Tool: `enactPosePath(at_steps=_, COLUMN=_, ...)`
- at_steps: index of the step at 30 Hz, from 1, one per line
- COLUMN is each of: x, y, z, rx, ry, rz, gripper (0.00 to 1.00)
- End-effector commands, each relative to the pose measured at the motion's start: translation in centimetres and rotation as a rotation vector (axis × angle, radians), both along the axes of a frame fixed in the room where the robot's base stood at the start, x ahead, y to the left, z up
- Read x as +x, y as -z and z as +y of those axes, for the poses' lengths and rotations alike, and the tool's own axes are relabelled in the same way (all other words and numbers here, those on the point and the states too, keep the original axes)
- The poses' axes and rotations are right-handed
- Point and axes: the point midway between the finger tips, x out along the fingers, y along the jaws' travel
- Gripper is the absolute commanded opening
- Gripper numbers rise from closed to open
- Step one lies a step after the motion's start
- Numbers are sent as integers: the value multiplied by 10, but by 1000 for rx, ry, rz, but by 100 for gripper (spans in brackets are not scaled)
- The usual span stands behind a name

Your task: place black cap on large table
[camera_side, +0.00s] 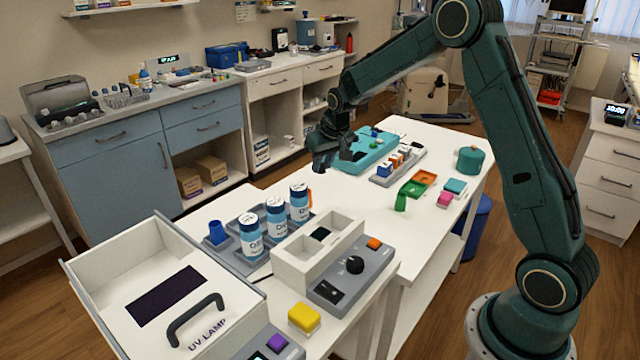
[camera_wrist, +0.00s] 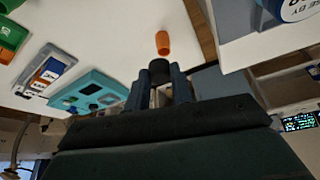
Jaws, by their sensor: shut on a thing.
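My gripper (camera_wrist: 158,85) is shut on the black cap (camera_wrist: 159,68), which sits between the fingertips in the wrist view. In the side view my gripper (camera_side: 325,158) hangs at the left edge of the long white large table (camera_side: 428,138), near the teal tray. The cap cannot be told apart from the dark gripper there. The white tabletop also shows in the wrist view (camera_wrist: 110,35), beyond the fingers. Whether the cap touches any surface cannot be told.
An orange cylinder (camera_wrist: 162,43) lies just beyond the cap. A teal tray (camera_side: 360,158), a grey rack (camera_side: 384,178), green and orange bins (camera_side: 418,184) and a teal round container (camera_side: 469,160) occupy the table. Blue-and-white bottles (camera_side: 276,217) stand nearer the side camera.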

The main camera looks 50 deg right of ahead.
Motion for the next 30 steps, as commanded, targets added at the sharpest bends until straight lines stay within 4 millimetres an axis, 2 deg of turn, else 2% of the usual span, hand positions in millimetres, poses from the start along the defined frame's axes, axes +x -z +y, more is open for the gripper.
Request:
enactPosePath(at_steps=1, x=-1, y=11, z=0, rx=2, ry=0, rz=5, gripper=2)
enactPosePath(at_steps=6, x=-1, y=44, z=0, rx=2, ry=0, rz=5, gripper=2)
enactPosePath(at_steps=15, x=-1, y=95, z=0, rx=1, ry=0, rz=3, gripper=2)
enactPosePath(at_steps=19, x=0, y=106, z=0, rx=0, ry=0, rz=1, gripper=2)
enactPosePath(at_steps=30, x=0, y=116, z=0, rx=1, ry=0, rz=2, gripper=2)
